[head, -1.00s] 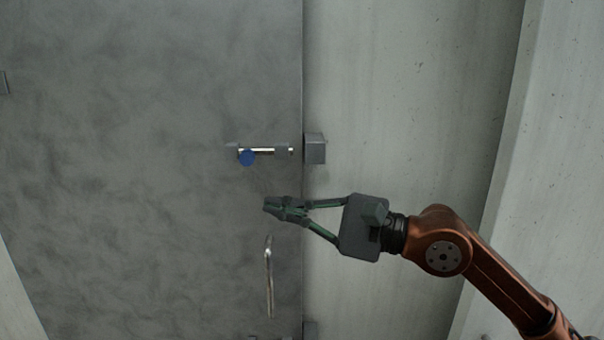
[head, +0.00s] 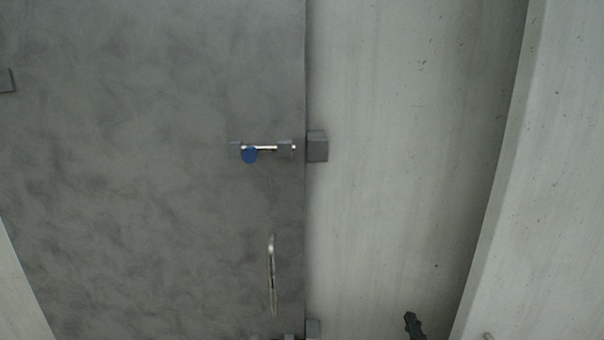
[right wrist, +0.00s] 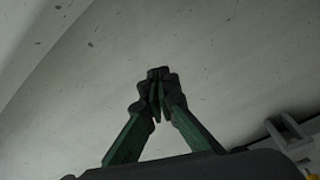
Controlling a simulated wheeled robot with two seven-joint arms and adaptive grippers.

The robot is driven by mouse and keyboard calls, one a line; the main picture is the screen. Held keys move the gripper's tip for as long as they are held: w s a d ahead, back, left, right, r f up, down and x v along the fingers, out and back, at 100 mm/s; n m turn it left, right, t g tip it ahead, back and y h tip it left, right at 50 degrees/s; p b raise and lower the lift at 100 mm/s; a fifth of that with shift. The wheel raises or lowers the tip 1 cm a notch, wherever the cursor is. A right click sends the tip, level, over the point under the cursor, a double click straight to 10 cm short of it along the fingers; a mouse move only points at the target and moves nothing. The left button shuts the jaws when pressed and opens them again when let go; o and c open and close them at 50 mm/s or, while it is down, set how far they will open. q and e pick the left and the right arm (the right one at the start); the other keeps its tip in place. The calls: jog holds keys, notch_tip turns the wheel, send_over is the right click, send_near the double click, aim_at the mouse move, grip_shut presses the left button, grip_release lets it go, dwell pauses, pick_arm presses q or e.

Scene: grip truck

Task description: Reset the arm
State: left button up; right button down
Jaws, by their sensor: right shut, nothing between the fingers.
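My right gripper (head: 413,326) shows only its dark tip at the bottom edge of the head view, in front of the pale wall and right of the door. In the right wrist view its two green and black fingers (right wrist: 158,85) meet at the tips, with nothing between them. The rest of my right arm is almost wholly out of the head view. My left gripper is not in view.
A grey door (head: 140,180) fills the left. It has a sliding bolt with a blue knob (head: 250,155) and a metal handle (head: 272,274). A grey catch block (head: 317,146) sits on the pale wall (head: 400,190) beside the bolt, apart from it.

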jog(key=s+d+f+m+g+h, duration=0.1)
jog(key=s+d+f+m+g, duration=0.15)
jog(key=s+f, duration=0.45)
jog(key=s+d+f+m+g, duration=0.2)
jog(key=s+f+m+g, duration=0.1)
jog(key=f, duration=0.7)
jog(key=s+d+f+m+g+h, duration=0.1)
jog(key=s+d+f+m+g, duration=0.2)
jog(key=s+f, duration=0.45)
jog(key=s+f+m+g+y, duration=0.1)
jog(key=s+f+m+g, duration=0.15)
jog(key=s+f, duration=0.5)
jog(key=s+f+m+g+y, duration=0.15)
jog(key=s+f+g, duration=0.3)
jog(key=s, duration=0.65)
jog(key=s+a+f+g+b, duration=0.1)
jog(key=s+f+b, duration=0.1)
jog(key=f, duration=1.6)
jog(key=s+a+f+b, duration=0.1)
jog(key=f+b, duration=0.1)
jog(key=f, duration=1.7)
jog(key=s+f+g+b, duration=0.1)
jog(key=s+f+b, duration=0.1)
jog(key=s+f, duration=1.6)
jog(key=shift+s+a, duration=0.2)
jog(key=shift+s, duration=0.25)
